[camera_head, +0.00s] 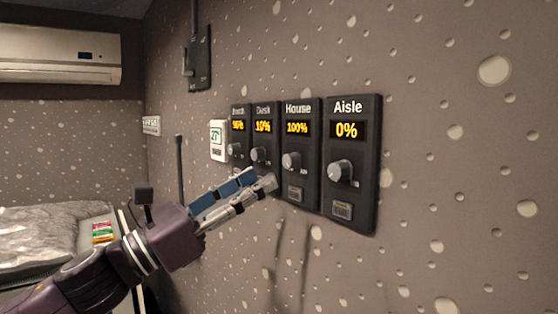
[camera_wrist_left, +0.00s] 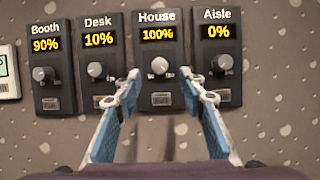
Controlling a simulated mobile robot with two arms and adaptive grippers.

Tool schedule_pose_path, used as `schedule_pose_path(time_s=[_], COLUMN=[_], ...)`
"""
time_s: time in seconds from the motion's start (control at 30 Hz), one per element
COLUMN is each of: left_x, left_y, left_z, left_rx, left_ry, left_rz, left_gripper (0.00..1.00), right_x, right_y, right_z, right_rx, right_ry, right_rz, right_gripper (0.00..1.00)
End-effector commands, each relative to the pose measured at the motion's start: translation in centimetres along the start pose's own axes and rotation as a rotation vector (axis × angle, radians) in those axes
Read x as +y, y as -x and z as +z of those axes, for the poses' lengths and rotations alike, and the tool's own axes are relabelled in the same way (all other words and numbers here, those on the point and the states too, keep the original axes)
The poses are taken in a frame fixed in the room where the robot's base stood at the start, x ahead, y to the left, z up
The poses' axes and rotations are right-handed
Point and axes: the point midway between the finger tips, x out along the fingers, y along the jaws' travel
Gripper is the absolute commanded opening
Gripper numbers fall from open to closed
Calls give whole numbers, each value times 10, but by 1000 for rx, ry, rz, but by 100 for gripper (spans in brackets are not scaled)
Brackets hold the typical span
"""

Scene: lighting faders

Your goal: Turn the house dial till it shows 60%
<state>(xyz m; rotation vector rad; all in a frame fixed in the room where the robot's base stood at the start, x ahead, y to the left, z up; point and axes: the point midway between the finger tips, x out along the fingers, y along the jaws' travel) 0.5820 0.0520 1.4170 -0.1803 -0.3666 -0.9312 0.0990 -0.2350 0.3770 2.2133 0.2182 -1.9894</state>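The House panel (camera_head: 298,151) is on the wall, third from the left, and its display reads 100%. Its grey knob, the house dial (camera_head: 291,161), sits under the display. In the left wrist view the house dial (camera_wrist_left: 160,66) is centred ahead, between and beyond the fingertips. My left gripper (camera_head: 262,182) is near the wall, below and left of the dial; its fingers in the wrist view (camera_wrist_left: 167,84) are spread apart with nothing between them. I see no contact with the dial. My right gripper is not in view.
Neighbouring panels are Booth (camera_wrist_left: 45,65) at 90%, Desk (camera_wrist_left: 98,60) at 10% and Aisle (camera_wrist_left: 217,60) at 0%, close on both sides. A white thermostat (camera_head: 218,141) and a dark wall box (camera_head: 198,60) are further left. The wall right of Aisle is clear.

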Motion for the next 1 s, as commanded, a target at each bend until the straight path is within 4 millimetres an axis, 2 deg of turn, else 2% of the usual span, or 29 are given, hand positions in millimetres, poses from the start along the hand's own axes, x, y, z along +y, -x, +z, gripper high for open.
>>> schedule_pose_path(time_s=[0.03,0.17,0.33,0.57,0.73,0.77,1.0], left_x=[-1,0,1,1,1,1,1], left_y=[-11,-33,-55,-65,-65,-65,-65], left_z=[4,4,3,1,0,0,0], left_rx=[-2,-2,-2,-1,-1,-1,-1], left_ry=[3,7,4,4,4,4,4], left_rz=[-2,-1,2,3,3,3,3], left_gripper=[37,37,37,37,37,36,10], right_x=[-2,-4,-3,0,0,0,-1], right_y=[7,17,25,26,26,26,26], right_z=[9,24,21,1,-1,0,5], right_rx=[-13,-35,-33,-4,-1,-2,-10], right_ry=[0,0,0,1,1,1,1], right_rz=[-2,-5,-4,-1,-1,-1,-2], right_gripper=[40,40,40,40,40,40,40])
